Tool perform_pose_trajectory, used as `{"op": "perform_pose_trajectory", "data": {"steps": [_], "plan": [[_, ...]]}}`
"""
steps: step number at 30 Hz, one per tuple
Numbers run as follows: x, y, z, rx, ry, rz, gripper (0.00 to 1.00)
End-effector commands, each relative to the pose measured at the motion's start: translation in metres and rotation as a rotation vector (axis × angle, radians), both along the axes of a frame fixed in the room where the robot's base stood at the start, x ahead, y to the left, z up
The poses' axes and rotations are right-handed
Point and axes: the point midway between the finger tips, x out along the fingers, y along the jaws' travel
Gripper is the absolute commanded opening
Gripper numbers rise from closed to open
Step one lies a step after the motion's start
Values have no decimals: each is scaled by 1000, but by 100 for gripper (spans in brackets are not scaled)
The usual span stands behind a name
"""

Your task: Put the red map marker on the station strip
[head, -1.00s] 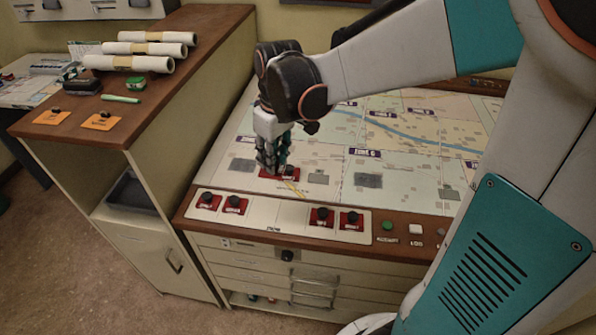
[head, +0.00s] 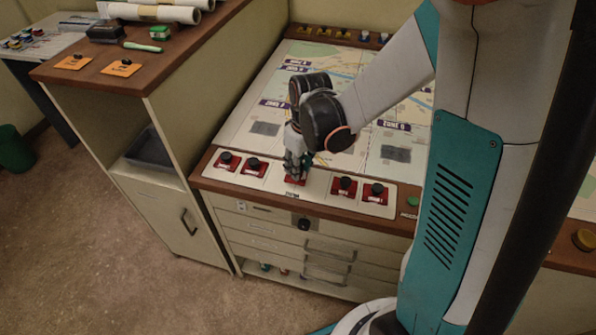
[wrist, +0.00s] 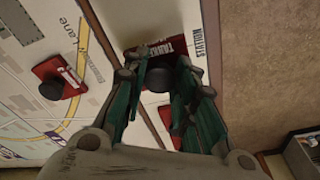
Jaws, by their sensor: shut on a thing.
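The red map marker (head: 295,181) is in my gripper (head: 297,170), over the middle gap of the white station strip (head: 314,186) in the head view. In the wrist view my gripper (wrist: 160,80) has its green fingers around the black knob of the red marker (wrist: 165,48), whose label is partly hidden. The strip (wrist: 211,22) shows beside it with its "STATION" lettering. I cannot tell whether the marker touches the strip. Red markers with black knobs stand on the strip to the left (head: 254,167) and right (head: 344,187) of the gripper.
Another red marker (wrist: 58,82) lies on the map near a yellow line in the wrist view. The map table (head: 250,105) spreads behind the strip. A wooden-topped cabinet (head: 165,75) with orange markers (head: 121,68) stands at left. A green button (head: 412,202) is right of the strip.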

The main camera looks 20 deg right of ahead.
Motion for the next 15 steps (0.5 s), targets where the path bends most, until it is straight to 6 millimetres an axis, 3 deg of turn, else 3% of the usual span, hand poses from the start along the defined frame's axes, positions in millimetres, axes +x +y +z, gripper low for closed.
{"op": "perform_pose_trajectory", "data": {"steps": [4, 15], "plan": [[1, 0, -23, 0, 0, 0, 0], [0, 0, -26, 0, 0, 0, 0]]}}
